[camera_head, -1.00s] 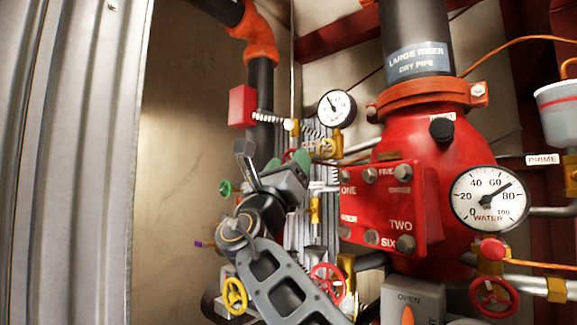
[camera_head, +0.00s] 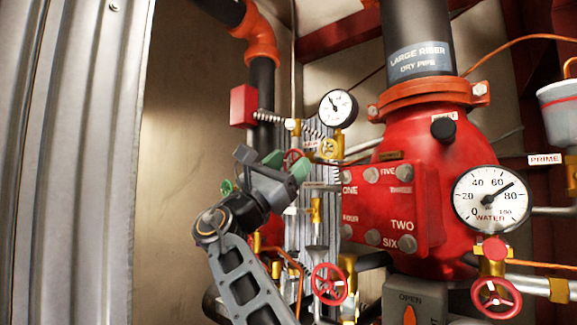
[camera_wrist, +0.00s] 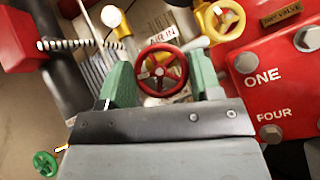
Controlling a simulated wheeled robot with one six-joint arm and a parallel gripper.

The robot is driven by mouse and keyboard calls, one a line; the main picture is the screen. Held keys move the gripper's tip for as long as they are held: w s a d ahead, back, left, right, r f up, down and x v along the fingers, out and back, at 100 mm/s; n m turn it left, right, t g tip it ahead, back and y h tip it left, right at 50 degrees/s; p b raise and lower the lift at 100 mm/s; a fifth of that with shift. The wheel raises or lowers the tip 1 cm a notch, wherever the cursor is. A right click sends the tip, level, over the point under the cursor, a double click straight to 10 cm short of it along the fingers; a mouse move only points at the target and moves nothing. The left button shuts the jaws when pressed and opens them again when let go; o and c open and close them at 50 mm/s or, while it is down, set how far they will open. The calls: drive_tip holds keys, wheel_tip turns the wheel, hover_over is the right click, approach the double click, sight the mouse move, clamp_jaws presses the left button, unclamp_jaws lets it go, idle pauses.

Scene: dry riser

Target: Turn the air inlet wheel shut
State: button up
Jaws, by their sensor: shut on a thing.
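The air inlet wheel is a small red handwheel (camera_wrist: 161,72) with spokes. It sits below an "AIR IN" label (camera_wrist: 163,36) in the wrist view. In the head view the red wheel (camera_head: 292,157) is partly hidden behind my gripper. My gripper (camera_head: 287,163) has green fingers, one on each side of the wheel. In the wrist view my gripper (camera_wrist: 163,80) is shut on the wheel's rim. The wheel's lower edge lies close to the dark gripper body, and the exact finger contact is partly hidden.
A yellow wheel (camera_wrist: 220,20) is close by at upper right. A green wheel (camera_wrist: 45,163) is at lower left. The red valve body (camera_head: 385,205), a lower red wheel (camera_head: 329,284) and a pressure gauge (camera_head: 338,108) crowd the right. Bare wall (camera_head: 185,120) lies left.

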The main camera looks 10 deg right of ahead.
drive_tip(key=shift+m+g, duration=0.4)
drive_tip(key=shift+m, duration=0.1)
drive_tip(key=o, duration=0.9)
drive_tip(key=shift+a, duration=0.1)
drive_tip(key=shift+b+v, duration=1.7)
drive_tip(key=shift+v, duration=2.05)
